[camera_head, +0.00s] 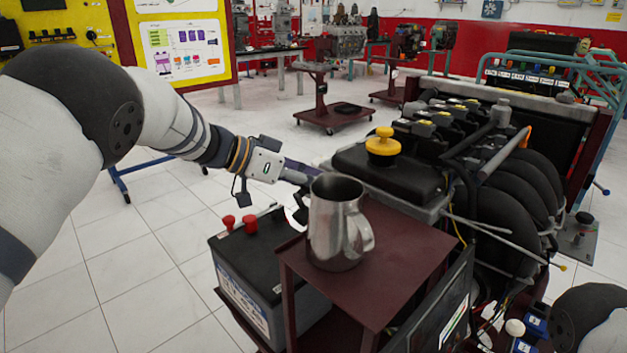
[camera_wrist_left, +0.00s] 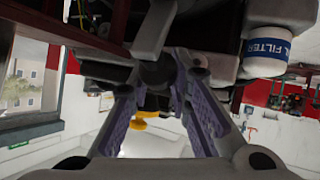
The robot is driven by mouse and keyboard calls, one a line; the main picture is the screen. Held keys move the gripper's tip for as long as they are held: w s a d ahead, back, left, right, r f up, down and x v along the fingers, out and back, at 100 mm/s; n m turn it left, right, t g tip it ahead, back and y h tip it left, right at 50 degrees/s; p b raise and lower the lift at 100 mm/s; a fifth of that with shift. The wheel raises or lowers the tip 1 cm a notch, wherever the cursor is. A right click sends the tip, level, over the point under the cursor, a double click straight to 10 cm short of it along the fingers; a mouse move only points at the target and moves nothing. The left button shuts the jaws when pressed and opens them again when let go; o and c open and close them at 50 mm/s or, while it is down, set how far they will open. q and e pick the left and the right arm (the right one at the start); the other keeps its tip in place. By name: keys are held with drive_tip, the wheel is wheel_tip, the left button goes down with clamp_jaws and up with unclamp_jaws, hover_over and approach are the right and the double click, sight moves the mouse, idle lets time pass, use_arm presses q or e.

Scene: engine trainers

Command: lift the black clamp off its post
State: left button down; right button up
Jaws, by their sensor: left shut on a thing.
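My left gripper (camera_head: 300,184) reaches in from the left, just behind the metal jug, above the back of the battery (camera_head: 262,262). Its tips are partly hidden by the jug in the head view. In the left wrist view the purple-padded fingers (camera_wrist_left: 154,82) are closed around a dark rounded piece, which looks like the black clamp (camera_wrist_left: 155,72). The clamp's post is hidden, so I cannot tell whether the clamp still sits on it. My right gripper is out of view.
The metal jug (camera_head: 335,225) stands on a dark red shelf (camera_head: 400,262), close in front of the gripper. Red knobs (camera_head: 250,223) rise from the battery. The engine (camera_head: 480,170), with a yellow cap (camera_head: 383,146), blocks the right. Open floor (camera_head: 160,235) lies left.

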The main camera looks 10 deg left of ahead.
use_arm(q)
drive_tip(key=shift+s+a+f, duration=0.1)
drive_tip(key=shift+f, duration=0.5)
drive_tip(key=c, duration=1.8)
unclamp_jaws()
drive_tip(key=o, duration=0.4)
drive_tip(key=shift+f, duration=0.1)
drive_tip(key=shift+c, duration=0.2)
drive_tip(key=shift+w, duration=0.25)
drive_tip(key=shift+s+r, duration=0.1)
drive_tip(key=shift+r, duration=0.2)
drive_tip(key=shift+a+r, duration=0.15)
drive_tip(key=v, duration=1.1)
drive_tip(key=shift+s+a, duration=0.15)
drive_tip(key=shift+s, duration=0.05)
drive_tip(key=shift+r, duration=0.15)
